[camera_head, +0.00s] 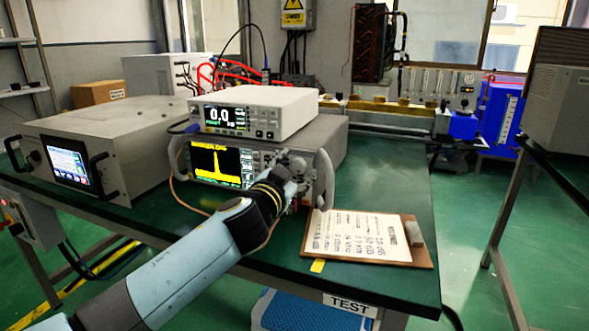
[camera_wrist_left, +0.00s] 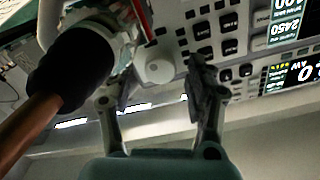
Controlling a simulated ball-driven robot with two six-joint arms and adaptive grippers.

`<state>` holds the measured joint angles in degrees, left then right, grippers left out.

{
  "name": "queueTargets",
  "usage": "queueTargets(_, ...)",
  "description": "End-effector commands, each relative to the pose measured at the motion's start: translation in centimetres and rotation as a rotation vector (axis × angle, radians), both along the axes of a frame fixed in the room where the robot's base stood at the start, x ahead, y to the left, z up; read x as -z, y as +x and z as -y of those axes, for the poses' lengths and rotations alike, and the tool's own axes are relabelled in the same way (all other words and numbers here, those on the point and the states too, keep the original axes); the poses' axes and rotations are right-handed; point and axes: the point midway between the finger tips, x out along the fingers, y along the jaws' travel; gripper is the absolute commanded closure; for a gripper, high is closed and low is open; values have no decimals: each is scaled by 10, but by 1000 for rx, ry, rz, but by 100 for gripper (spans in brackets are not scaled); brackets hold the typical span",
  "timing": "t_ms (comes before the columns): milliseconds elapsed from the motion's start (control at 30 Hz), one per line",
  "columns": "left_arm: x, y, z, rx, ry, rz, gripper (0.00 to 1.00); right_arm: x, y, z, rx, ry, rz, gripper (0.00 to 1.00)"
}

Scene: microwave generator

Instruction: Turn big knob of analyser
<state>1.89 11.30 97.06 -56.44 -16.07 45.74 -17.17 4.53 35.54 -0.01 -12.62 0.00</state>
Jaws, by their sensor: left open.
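The analyser (camera_head: 216,164) stands on the green table, with a yellow spectrum trace on its screen. My left arm reaches to the right part of its front panel, and my left gripper (camera_head: 296,168) covers much of the controls there. In the left wrist view a round pale knob (camera_wrist_left: 158,70) with a small dimple shows on the panel. It appears between the two fingers of my left gripper (camera_wrist_left: 158,82), which are apart. Whether a finger touches the knob I cannot tell. My right gripper is not in view.
A white meter (camera_head: 256,112) sits on top of the analyser. A black connector with a brown cable (camera_wrist_left: 68,75) is close beside the left finger in the wrist view. A clipboard (camera_head: 368,238) lies at the front right. A grey instrument (camera_head: 100,145) stands left.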

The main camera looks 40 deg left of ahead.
Motion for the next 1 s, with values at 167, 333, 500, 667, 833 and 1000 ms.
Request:
queueTargets(167, 0, 0, 0, 0, 0, 0, 53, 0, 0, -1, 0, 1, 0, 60)
queueTargets(333, 0, -1, 0, 0, 0, 0, 75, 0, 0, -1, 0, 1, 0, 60)
queueTargets(500, 0, -1, 0, 0, 0, 0, 97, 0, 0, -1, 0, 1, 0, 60)
queueTargets(667, 0, -1, 0, 0, 5, -2, 100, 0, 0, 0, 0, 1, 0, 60)
queueTargets(833, 1, -1, 0, 0, 43, -11, 100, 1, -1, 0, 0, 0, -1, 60)
queueTargets(1000, 1, -1, 0, 0, 132, -33, 100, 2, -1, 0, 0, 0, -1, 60)
